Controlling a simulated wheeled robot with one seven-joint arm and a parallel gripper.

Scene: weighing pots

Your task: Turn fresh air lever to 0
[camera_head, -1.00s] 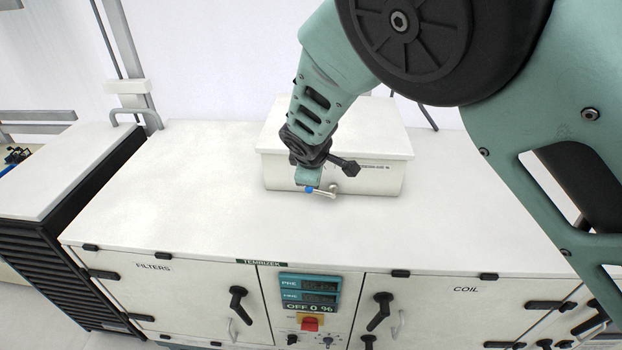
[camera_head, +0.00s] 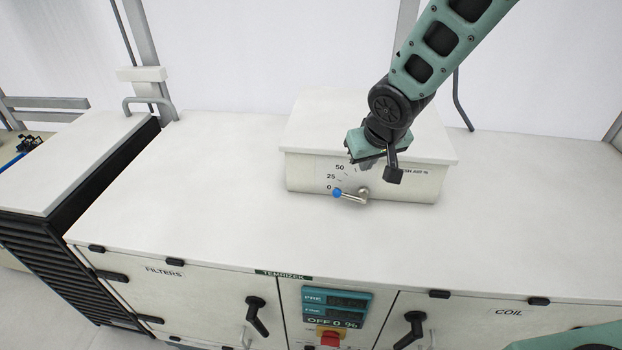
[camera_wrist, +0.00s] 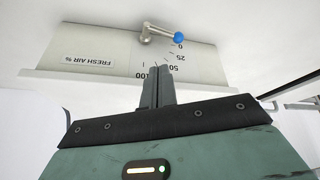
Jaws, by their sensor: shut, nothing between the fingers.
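The fresh air lever (camera_head: 350,196) is a short metal arm with a blue knob, on the front of a white box (camera_head: 305,172). Its knob points left, at the 0 mark of the printed scale. It also shows in the wrist view (camera_wrist: 160,32), where the picture is upside down and the knob lies beside the 0. My gripper (camera_wrist: 157,72) is shut and empty. In the head view it hangs in front of the box's upper face, above the lever and apart from it. The arm hides part of the scale and label in that view.
The box stands on a wide white cabinet top (camera_head: 200,200) with clear room to the left. The cabinet front carries black door handles (camera_head: 257,316), a display panel (camera_head: 335,305) and a red switch (camera_head: 330,338). A louvred unit (camera_head: 75,260) stands at the left.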

